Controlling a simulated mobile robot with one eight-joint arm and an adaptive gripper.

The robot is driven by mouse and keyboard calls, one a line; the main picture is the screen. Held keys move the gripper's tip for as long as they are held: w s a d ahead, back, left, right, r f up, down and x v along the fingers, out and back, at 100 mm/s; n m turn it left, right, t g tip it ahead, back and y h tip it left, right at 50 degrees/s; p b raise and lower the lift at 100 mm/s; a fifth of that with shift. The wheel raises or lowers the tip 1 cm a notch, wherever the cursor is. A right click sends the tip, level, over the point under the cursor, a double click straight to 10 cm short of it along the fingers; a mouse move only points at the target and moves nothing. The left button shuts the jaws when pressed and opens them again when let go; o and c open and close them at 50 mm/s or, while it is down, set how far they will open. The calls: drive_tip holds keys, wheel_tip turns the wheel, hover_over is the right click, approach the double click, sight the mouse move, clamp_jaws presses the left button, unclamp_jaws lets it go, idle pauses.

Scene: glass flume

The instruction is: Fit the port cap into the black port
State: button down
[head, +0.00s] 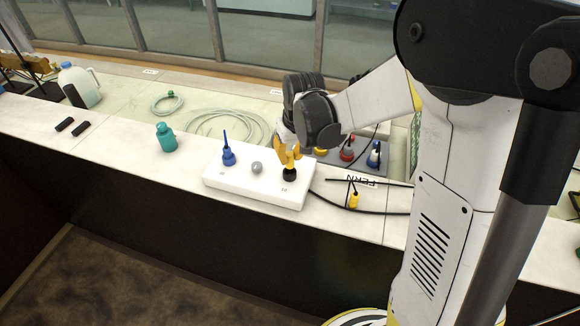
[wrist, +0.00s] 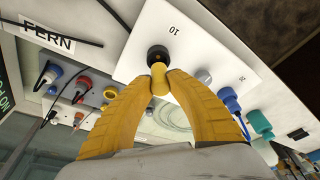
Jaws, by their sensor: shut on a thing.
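My gripper (head: 288,153) is shut on a yellow port cap, a short cylinder that shows between the fingertips in the wrist view (wrist: 159,80). The black port (head: 289,174) is on the near right end of the white board (head: 250,192), by the label 10. In the wrist view the black port (wrist: 157,54) lies directly beyond the cap and lines up with it. The cap's lower end meets the port's outline in both views. I cannot tell whether it is seated in the port or only touching or just above it.
On the white board stand a grey port (head: 257,167) and a blue port (head: 228,157) with a blue stem. A teal bottle (head: 166,138) stands to the left. A grey tray (head: 330,157) holds coloured plugs behind. A yellow plug (head: 354,200) on a black cable lies right of the board.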

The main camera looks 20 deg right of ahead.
sight(290, 167)
drive_tip(key=shift+f+b, duration=0.5)
drive_tip(key=shift+f, duration=1.5)
drive_tip(key=shift+f, duration=0.2)
drive_tip(key=c, duration=1.4)
unclamp_jaws()
drive_tip(key=shift+o, duration=0.2)
drive_tip(key=shift+r, duration=0.15)
